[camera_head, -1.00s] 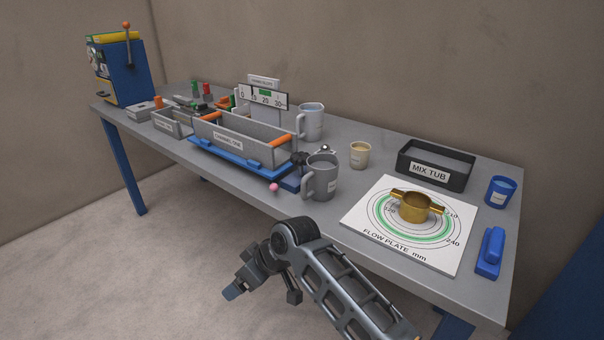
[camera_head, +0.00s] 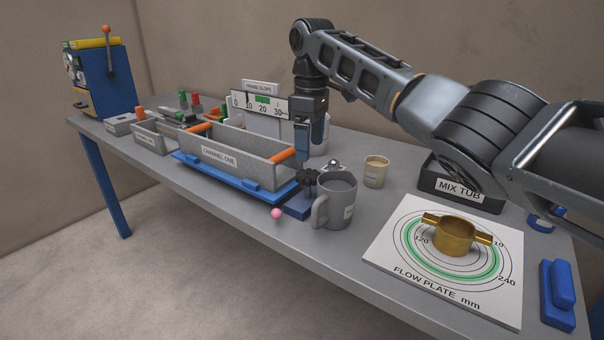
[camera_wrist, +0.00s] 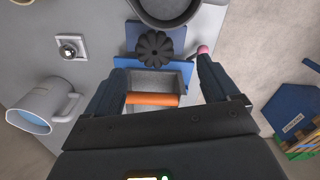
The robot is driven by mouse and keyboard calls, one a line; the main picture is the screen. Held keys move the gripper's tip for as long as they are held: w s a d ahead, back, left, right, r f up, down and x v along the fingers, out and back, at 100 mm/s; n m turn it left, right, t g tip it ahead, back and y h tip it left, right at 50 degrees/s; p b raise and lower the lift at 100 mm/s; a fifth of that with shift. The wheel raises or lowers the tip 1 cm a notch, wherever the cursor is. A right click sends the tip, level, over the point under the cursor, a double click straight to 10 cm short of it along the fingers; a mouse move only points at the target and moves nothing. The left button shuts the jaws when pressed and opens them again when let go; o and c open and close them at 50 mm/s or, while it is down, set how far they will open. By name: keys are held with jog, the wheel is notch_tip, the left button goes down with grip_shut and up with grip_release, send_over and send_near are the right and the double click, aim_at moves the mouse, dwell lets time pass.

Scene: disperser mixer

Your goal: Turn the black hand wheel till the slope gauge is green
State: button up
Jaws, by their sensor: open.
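The black hand wheel (camera_head: 307,181) is a small lobed knob on a blue mount at the right end of the channel's blue base. In the wrist view the hand wheel (camera_wrist: 154,49) shows from above, beyond and between the fingertips. My gripper (camera_wrist: 155,75) is open and empty; the fingers are above the channel end and apart from the wheel. In the head view my gripper (camera_head: 303,145) points down just above the wheel. The slope gauge (camera_head: 261,103) is a white scale with a green band near its middle; its right end is close to my wrist, and I cannot make out its pointer.
A grey mug (camera_head: 337,203) stands close to the right of the wheel. The channel (camera_head: 224,160) with orange handles lies to the left. A beige cup (camera_head: 376,172), the mix tub (camera_head: 458,190) and the flow plate (camera_head: 400,255) are further right.

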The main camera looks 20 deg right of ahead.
aim_at(309, 174)
jog(key=shift+w+d+f, duration=0.25)
jog(key=shift+w+f, duration=0.05)
jog(key=shift+w, duration=0.15)
jog(key=shift+f, duration=3.6)
jog(key=shift+c, duration=0.3)
jog(key=c, duration=1)
jog(key=shift+a+p, duration=0.1)
jog(key=shift+p, duration=0.2)
jog(key=shift+r, duration=0.1)
jog(key=m+p, duration=0.2)
jog(key=p, duration=0.1)
jog(key=shift+s+r+m, duration=0.1)
jog(key=shift+m, duration=0.3)
jog(key=m+p, duration=0.3)
jog(key=m, duration=0.1)
jog(key=shift+a+m+p, duration=0.1)
jog(key=shift+m+p, duration=0.2)
jog(key=shift+m, duration=0.1)
